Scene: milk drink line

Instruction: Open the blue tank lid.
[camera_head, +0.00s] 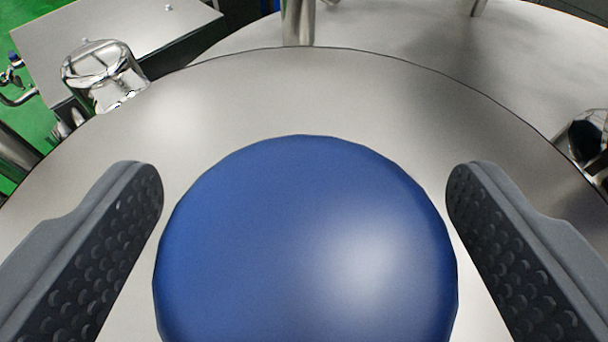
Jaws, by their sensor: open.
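The blue tank lid (305,240) is a large smooth round cap at the lower middle of the head camera view. It sits on the round steel tank top (400,110), and its near edge runs out of the frame. My gripper (305,190) is open, with one dark studded finger on each side of the blue lid. A gap shows between the left fingertip and the lid, and a narrow one at the right fingertip. I cannot tell the height of the fingers over the tank top.
A shiny steel fitting (102,72) stands at the tank's left rim. A vertical steel pipe (298,22) rises behind the far rim. A grey box (120,30) stands over the green floor (35,65) at upper left. A dark fitting (584,140) is at the right rim.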

